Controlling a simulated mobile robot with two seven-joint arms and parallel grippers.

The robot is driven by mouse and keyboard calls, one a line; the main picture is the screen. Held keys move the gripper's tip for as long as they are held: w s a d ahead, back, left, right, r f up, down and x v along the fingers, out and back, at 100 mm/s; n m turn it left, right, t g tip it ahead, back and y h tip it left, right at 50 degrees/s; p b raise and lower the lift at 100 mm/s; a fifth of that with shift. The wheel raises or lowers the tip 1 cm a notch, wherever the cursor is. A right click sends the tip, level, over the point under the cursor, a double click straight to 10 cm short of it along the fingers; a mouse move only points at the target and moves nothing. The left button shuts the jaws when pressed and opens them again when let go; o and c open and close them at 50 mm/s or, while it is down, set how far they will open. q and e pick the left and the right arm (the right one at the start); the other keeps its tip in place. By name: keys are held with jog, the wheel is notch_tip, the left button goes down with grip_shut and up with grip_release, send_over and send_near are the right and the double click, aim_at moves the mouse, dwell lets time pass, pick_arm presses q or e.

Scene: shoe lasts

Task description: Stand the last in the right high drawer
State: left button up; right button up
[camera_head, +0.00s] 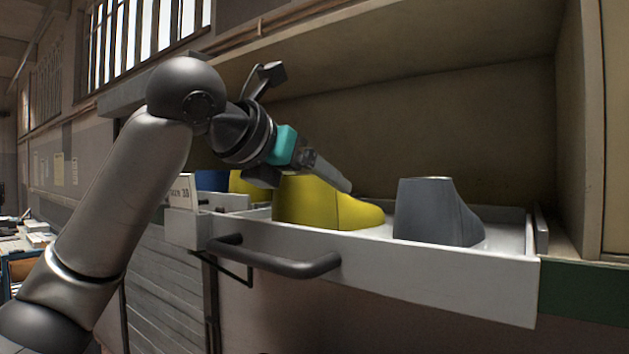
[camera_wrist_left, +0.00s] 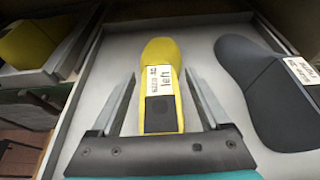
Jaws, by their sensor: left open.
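A yellow shoe last (camera_head: 322,205) stands in the open drawer (camera_head: 400,272) at the right, toe pointing right in the head view. In the left wrist view the yellow last (camera_wrist_left: 161,60) shows a white label and a dark square patch. My left gripper (camera_head: 343,184) is at the yellow last and open. In the left wrist view its two fingers (camera_wrist_left: 160,84) lie on either side of the last's near end with gaps. I cannot tell whether either finger touches it. My right gripper is not in view.
A grey last (camera_head: 436,211) stands in the same drawer, to the right; it also shows in the wrist view (camera_wrist_left: 270,90). A neighbouring drawer at the left holds another yellow last (camera_head: 248,183) and a blue thing (camera_head: 211,180). A dark handle (camera_head: 275,260) juts from the drawer front.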

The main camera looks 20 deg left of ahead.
pick_arm(q)
jog(key=shift+s+r, duration=0.1)
jog(key=shift+r, duration=0.15)
jog(key=b+v, duration=0.2)
jog(key=v, duration=0.9)
jog(key=shift+s+a, duration=0.15)
jog(key=shift+s, duration=0.3)
jog(key=shift+c, duration=0.2)
